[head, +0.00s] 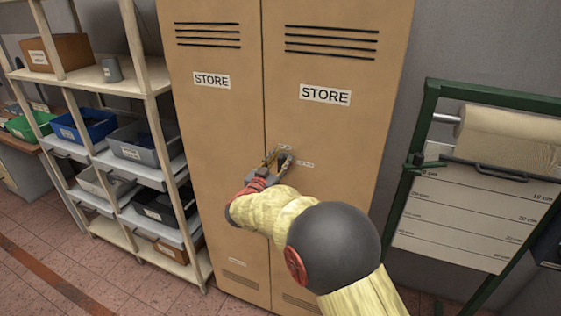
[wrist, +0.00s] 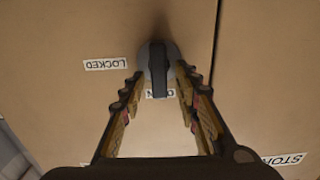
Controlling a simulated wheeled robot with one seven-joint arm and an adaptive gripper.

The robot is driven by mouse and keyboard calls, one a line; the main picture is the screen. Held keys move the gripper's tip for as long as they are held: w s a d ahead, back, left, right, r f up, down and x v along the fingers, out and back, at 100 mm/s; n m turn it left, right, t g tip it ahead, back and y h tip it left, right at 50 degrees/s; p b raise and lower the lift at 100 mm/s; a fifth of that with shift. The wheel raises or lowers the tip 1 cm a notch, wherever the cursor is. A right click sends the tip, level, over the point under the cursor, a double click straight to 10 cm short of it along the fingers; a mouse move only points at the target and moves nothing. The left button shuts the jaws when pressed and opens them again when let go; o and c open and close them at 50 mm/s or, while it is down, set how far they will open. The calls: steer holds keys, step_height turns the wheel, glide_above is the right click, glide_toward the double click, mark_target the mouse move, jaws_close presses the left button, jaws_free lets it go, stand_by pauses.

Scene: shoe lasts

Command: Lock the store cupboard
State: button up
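The tan store cupboard (head: 218,120) has two closed doors, each labelled STORE. Its lock is a round grey knob with a dark raised bar (wrist: 158,72), on the right door near the seam. The bar stands upright in the wrist view, in line with a partly hidden label (wrist: 160,94), apparently OPEN. A LOCKED label (wrist: 106,65) sits to the knob's left there; the wrist picture is upside down. My gripper (wrist: 156,78) has its fingers apart, one on either side of the knob. Whether they touch it I cannot tell. In the head view my gripper (head: 277,160) largely hides the knob.
A shelf rack (head: 150,80) with several bins stands close on the cupboard's left. A green-framed stand (head: 420,150) with a paper roll (head: 505,135) is on the right. Tiled floor (head: 60,255) shows at lower left.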

steer(key=shift+c, duration=0.5)
jaws_close()
steer(key=m+b, duration=0.1)
steer(key=m, duration=0.1)
steer(key=m+b, duration=0.1)
steer(key=shift+s+d+f+m, duration=0.1)
steer(key=shift+d+f+m, duration=0.05)
steer(key=shift+d+m, duration=0.2)
steer(key=m+b, duration=0.4)
steer(key=f+m+b, duration=0.1)
steer(key=m+b, duration=0.3)
steer(key=m, duration=0.1)
steer(key=d+m+b, duration=0.1)
steer(key=m+b, duration=0.3)
steer(key=m, duration=0.1)
steer(key=shift+s+f+b, duration=0.25)
steer(key=shift+f+b, duration=0.1)
steer(key=shift+f, duration=0.05)
steer(key=shift+m, duration=0.25)
